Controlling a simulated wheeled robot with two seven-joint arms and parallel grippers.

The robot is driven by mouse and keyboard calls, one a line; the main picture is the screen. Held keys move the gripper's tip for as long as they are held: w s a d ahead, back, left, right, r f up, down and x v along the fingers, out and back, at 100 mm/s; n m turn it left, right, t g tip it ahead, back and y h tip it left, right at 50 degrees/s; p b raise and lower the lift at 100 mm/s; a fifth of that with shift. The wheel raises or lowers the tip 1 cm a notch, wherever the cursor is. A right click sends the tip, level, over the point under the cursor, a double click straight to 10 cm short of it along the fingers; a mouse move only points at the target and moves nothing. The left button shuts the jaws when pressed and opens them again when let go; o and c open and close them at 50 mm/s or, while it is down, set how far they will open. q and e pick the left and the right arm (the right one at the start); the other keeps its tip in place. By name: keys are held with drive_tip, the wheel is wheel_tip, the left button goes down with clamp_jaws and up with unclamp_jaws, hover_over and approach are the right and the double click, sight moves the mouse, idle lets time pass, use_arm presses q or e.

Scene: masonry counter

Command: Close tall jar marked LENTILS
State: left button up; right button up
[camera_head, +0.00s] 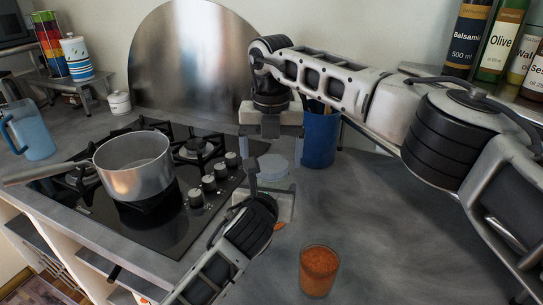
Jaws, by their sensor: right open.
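A clear open-topped glass container (318,272) with orange contents stands upright on the counter at the front. No LENTILS marking is readable in this view. A pale grey-blue round piece (272,163), like a lid or jar top, shows between my grippers; what lies beneath it is mostly hidden. My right gripper (271,134) is just above and behind this piece, open, its fingers pointing down. My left gripper (268,190) is in front of and below the piece. Its jaws are too hidden to tell whether they hold anything. A small orange patch shows beside it.
A steel saucepan (134,165) stands on the black gas hob (170,225) at left. A blue utensil holder (321,138) stands close behind my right gripper. A blue jug (32,130) is far left. Bottles (499,40) stand on the shelf at upper right. The counter at right is clear.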

wheel_tip(320, 180, up, 4)
drive_tip(key=shift+f, duration=0.1)
drive_tip(key=shift+c, duration=0.2)
drive_tip(key=n, duration=0.2)
drive_tip(key=r+n, duration=0.1)
drive_tip(key=n, duration=0.4)
drive_tip(key=shift+r, duration=0.35)
drive_tip(key=n, duration=0.2)
drive_tip(key=r+n, duration=0.1)
drive_tip(key=n, duration=0.4)
drive_tip(key=shift+r, duration=0.4)
drive_tip(key=shift+f, duration=0.1)
drive_tip(key=shift+f, duration=3.95)
drive_tip(key=shift+c, duration=0.3)
